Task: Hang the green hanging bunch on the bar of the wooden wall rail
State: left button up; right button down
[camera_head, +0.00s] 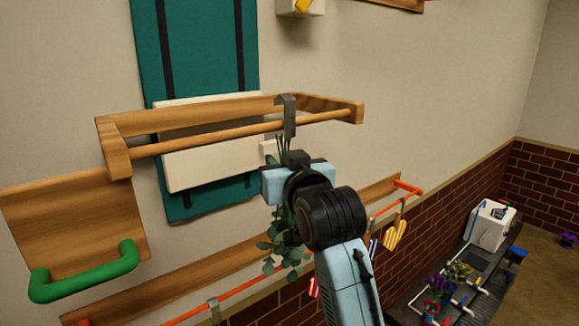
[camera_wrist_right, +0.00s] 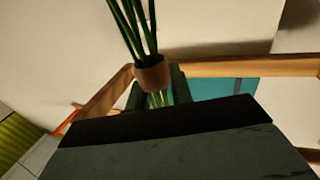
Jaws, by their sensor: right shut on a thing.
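The wooden wall rail (camera_head: 112,145) is fixed to the wall, with its round wooden bar (camera_head: 215,135) running across the front between two end brackets. The green hanging bunch (camera_head: 284,252) hangs leaves down, with its stems (camera_head: 281,148) rising behind my gripper. A grey metal hook (camera_head: 289,118) above it overlaps the bar near its right end; I cannot tell whether it rests on the bar. My right gripper (camera_head: 292,162) is shut on the bunch, just below the bar. The right wrist view shows the green stems (camera_wrist_right: 136,28) and a brown band (camera_wrist_right: 153,75) at the fingers. My left gripper is not in view.
A teal panel (camera_head: 193,55) with a cream board is behind the rail. A wooden panel with a green handle (camera_head: 85,275) is at lower left. A lower rail with an orange bar (camera_head: 245,288) carries striped tags (camera_head: 396,233). A workbench with flowers stands at lower right.

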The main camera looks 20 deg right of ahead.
jog(key=shift+w+f+b, duration=0.1)
jog(key=shift+f+b, duration=0.6)
jog(key=shift+f, duration=1)
jog(key=c, duration=1.2)
grip_release()
jog(key=shift+o, duration=0.2)
